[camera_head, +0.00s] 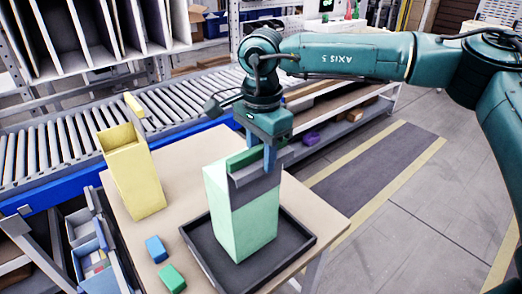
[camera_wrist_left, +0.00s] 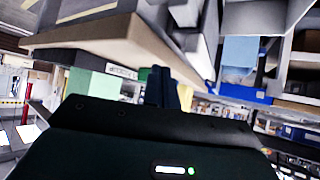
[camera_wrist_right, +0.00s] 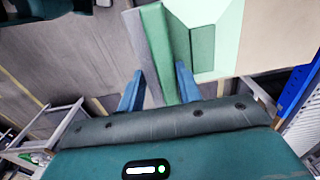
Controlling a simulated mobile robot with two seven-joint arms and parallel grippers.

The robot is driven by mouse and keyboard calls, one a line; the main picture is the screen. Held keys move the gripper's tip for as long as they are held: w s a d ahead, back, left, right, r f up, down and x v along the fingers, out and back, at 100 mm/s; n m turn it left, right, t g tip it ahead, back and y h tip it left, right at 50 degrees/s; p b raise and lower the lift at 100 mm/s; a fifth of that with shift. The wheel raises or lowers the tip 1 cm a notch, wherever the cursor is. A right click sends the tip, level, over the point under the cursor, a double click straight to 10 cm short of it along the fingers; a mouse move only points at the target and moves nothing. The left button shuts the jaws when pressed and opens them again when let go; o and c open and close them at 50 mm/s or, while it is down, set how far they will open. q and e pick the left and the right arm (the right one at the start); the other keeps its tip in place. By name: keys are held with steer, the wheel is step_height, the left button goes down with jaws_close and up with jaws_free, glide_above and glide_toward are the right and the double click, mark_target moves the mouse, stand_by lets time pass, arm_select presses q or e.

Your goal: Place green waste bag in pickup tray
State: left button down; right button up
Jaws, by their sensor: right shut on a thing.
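The green waste bag (camera_head: 240,215), a tall pale green box shape with a darker green and grey top edge, stands upright within the outline of the black pickup tray (camera_head: 299,238). Whether its base touches the tray floor is hard to tell. My right gripper (camera_head: 270,155) is shut on the bag's top edge. In the right wrist view my right gripper (camera_wrist_right: 158,92) has a finger on each side of the green and grey strip of the bag (camera_wrist_right: 154,50). My left gripper (camera_wrist_left: 167,88) shows only in its wrist view, its fingers close together with nothing seen between them.
A yellow bag (camera_head: 135,175) stands on the table (camera_head: 185,165) to the left. A blue block (camera_head: 157,249) and a green block (camera_head: 172,278) lie left of the tray. A roller conveyor (camera_head: 60,145) runs behind. Bins (camera_head: 85,240) stand at the left.

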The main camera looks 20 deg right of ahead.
steer(key=shift+f, duration=0.2)
steer(key=o, duration=1)
steer(key=shift+r, duration=0.1)
step_height(320, 180, up, 12)
steer(key=shift+r+b, duration=0.1)
steer(key=shift+b, duration=0.6)
